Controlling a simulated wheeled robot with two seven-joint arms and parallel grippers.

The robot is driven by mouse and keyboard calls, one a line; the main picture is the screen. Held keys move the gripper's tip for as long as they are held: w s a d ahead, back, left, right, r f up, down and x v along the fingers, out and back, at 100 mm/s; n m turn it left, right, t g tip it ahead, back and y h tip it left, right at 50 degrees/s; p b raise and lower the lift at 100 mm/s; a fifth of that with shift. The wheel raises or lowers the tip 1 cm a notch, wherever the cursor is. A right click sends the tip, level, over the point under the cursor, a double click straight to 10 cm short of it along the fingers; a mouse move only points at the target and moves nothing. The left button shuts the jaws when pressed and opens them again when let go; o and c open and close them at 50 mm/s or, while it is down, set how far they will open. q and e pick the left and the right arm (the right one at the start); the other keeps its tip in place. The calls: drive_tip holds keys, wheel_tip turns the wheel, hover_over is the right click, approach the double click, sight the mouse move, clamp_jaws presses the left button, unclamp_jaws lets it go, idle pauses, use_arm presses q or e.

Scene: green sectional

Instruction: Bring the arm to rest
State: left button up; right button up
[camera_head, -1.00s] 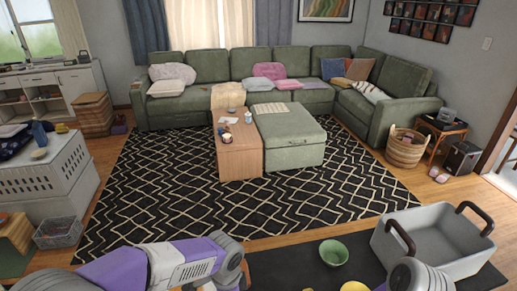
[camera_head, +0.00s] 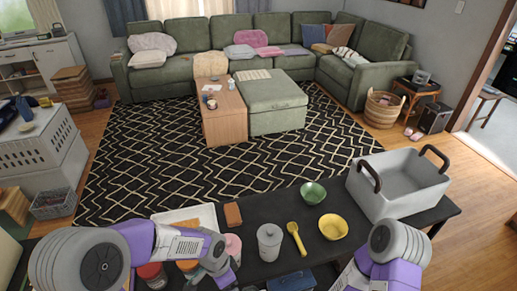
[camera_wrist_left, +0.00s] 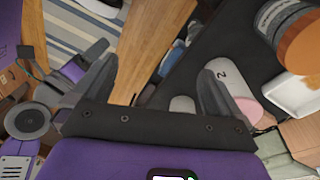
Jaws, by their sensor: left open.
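My left arm (camera_head: 165,242) reaches in from the left over the near edge of the dark table (camera_head: 266,207). The left gripper (camera_head: 226,276) is low in the head view, near the table's front items. In the left wrist view the gripper (camera_wrist_left: 158,78) has its two dark fingers spread wide with nothing between them; floor and the table's edge show beyond. My right arm (camera_head: 385,258) is bent at the lower right; its gripper is not visible.
The table holds a grey bin (camera_head: 405,186) with dark handles, a green bowl (camera_head: 313,193), a yellow bowl (camera_head: 333,227), a yellow spoon (camera_head: 297,238), a grey canister (camera_head: 269,243) and a white tray (camera_head: 185,217). A red-lidded jar (camera_head: 152,274) is beside the left arm.

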use_arm(q)
drive_tip(key=s+f+n+h, duration=0.1)
drive_tip(key=s+f+n, duration=0.4)
drive_tip(key=f+n, duration=0.2)
drive_tip(key=s+f+n+t+h, duration=0.1)
drive_tip(key=s+f+n, duration=0.4)
drive_tip(key=f, duration=0.6)
drive_tip(key=shift+a+n+h, duration=0.3)
drive_tip(key=shift+a+n, duration=0.05)
drive_tip(key=shift+n, duration=0.65)
